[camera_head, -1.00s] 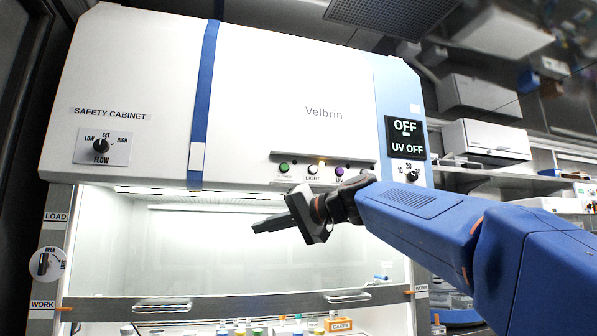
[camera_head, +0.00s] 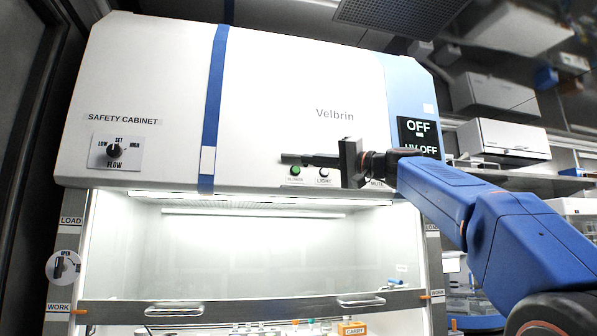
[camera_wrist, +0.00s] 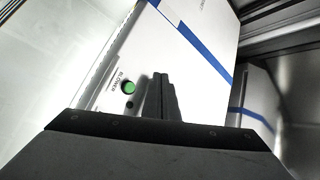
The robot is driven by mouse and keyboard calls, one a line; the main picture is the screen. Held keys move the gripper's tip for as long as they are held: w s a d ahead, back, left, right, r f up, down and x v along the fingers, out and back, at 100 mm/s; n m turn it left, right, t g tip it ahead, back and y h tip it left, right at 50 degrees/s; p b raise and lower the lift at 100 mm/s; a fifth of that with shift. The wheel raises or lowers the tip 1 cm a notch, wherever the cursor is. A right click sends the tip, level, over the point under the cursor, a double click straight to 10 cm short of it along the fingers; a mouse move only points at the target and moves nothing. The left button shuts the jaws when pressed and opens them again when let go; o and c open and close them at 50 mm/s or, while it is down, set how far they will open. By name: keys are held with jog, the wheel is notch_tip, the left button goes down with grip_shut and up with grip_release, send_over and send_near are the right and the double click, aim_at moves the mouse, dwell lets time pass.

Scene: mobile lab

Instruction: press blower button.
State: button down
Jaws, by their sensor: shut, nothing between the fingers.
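The green blower button (camera_head: 295,171) is on the lower front panel of the white safety cabinet (camera_head: 280,100). It also shows in the wrist view (camera_wrist: 128,87) beside the word BLOWER. My gripper (camera_head: 285,159) is shut and empty, its fingers pointing left along the panel. In the head view the fingertips appear just above the green button. In the wrist view my fingertips (camera_wrist: 161,77) lie to the right of the button, apart from it in the picture. I cannot tell the gap to the panel. The buttons further right are mostly hidden behind my gripper.
The white LIGHT button (camera_head: 323,173) is just right of the green one. A display (camera_head: 418,127) reads OFF and UV OFF. The flow knob (camera_head: 114,150) is at left. The glass sash (camera_head: 270,250) with its handles is below, with bottles inside.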

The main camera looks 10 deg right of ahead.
jog(key=shift+w, duration=4.4)
jog(key=shift+w, duration=0.9)
jog(key=shift+s, duration=0.9)
jog(key=shift+s, duration=2.5)
